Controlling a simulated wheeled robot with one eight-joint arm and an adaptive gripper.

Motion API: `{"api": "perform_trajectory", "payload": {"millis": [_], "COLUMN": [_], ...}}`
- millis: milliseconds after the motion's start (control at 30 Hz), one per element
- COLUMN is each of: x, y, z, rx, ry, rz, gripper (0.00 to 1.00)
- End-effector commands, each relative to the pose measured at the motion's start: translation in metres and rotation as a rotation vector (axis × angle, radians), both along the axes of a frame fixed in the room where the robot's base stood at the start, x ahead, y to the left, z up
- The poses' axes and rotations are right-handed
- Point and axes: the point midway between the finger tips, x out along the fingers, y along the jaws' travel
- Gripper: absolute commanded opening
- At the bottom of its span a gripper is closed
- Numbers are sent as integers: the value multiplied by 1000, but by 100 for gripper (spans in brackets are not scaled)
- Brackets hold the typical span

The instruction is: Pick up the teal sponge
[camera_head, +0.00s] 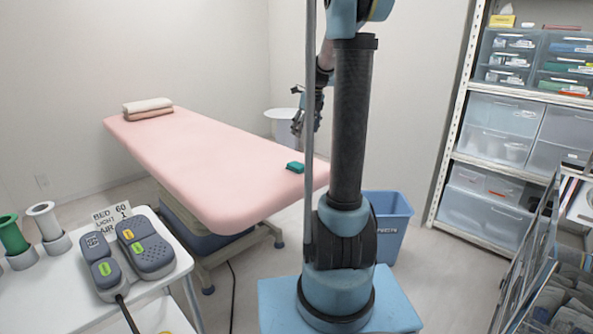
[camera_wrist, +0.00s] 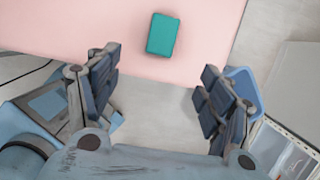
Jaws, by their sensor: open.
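The teal sponge (camera_head: 295,167) lies on the pink treatment bed (camera_head: 200,155), near its right end in the head view. In the wrist view the sponge (camera_wrist: 163,34) shows whole on the pink surface, close to the bed's edge. My gripper (camera_head: 308,115) appears above and behind the sponge in the head view, partly hidden by my arm. In the wrist view my gripper (camera_wrist: 155,95) has its two fingers wide apart with nothing between them. The sponge lies beyond the fingertips, about midway between them, and is not touched.
Folded towels (camera_head: 148,107) lie at the bed's far end. A white table (camera_head: 165,265) with hand controllers stands front left. A blue bin (camera_head: 388,225) stands right of my arm. Shelves (camera_head: 455,120) with plastic drawers line the right wall. The bed around the sponge is clear.

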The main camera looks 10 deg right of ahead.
Motion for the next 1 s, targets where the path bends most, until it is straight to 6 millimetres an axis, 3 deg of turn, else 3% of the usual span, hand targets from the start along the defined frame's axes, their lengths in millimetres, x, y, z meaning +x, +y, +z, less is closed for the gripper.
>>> {"api": "perform_trajectory", "payload": {"millis": [167,700,1000], "x": [7,26,30], "y": [3,17,19], "z": [-18,-104,-120], "rx": [5,4,4], "ry": [2,2,2], "rz": [-14,-11,-12], "gripper": [73,73,73]}}
